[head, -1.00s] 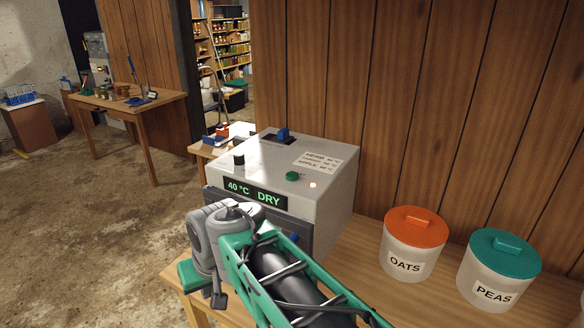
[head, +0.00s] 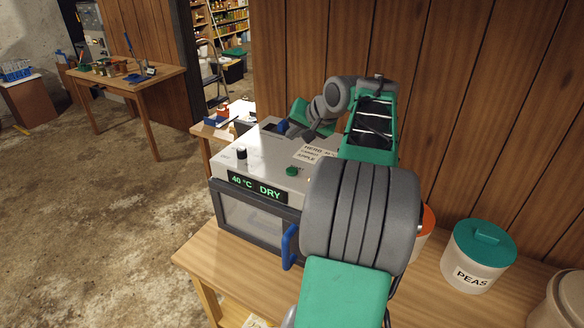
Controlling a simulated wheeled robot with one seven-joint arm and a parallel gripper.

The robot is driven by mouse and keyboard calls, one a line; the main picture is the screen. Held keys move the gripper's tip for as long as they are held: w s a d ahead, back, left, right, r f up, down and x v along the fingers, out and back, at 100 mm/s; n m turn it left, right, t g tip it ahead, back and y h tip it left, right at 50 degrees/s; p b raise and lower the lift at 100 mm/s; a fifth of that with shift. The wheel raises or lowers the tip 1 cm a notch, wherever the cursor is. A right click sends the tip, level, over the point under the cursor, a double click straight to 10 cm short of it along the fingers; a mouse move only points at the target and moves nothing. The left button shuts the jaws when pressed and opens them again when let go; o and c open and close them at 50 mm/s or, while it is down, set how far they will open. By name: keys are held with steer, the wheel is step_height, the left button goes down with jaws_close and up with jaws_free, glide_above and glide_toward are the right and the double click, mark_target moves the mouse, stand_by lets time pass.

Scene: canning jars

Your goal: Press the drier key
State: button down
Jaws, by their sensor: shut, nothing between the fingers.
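The drier (head: 262,205) is a pale box with a dark-framed glass door on the wooden table. Its display (head: 257,188) reads "40 °C DRY" in green. A round green key (head: 292,171) sits on its top, near the front right. A black knob (head: 242,154) stands to its left, and a blue slider (head: 281,127) is at the back. My gripper (head: 309,134) is above the rear of the top, beyond the green key and apart from it in the picture. Its fingers are shut and partly hidden by my wrist. My arm covers the drier's right side.
A paper label (head: 313,153) lies on the drier's top, partly covered. The door's blue handle (head: 289,246) juts forward. A PEAS jar (head: 474,270) stands at right; an orange-lidded jar (head: 427,221) is mostly hidden by my arm. The floor at left is open.

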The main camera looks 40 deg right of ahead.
steer(key=b, duration=0.8)
glide_above(294, 172)
step_height(294, 172, down, 8)
steer(key=shift+w+f, duration=0.1)
steer(key=shift+f, duration=0.35)
stand_by(1.2)
steer(key=shift+f, duration=0.4)
steer(key=shift+f+b, duration=0.35)
steer(key=shift+f, duration=0.1)
stand_by(0.4)
steer(key=shift+r, duration=0.1)
steer(key=shift+r+p, duration=0.75)
steer(key=shift+p, duration=0.1)
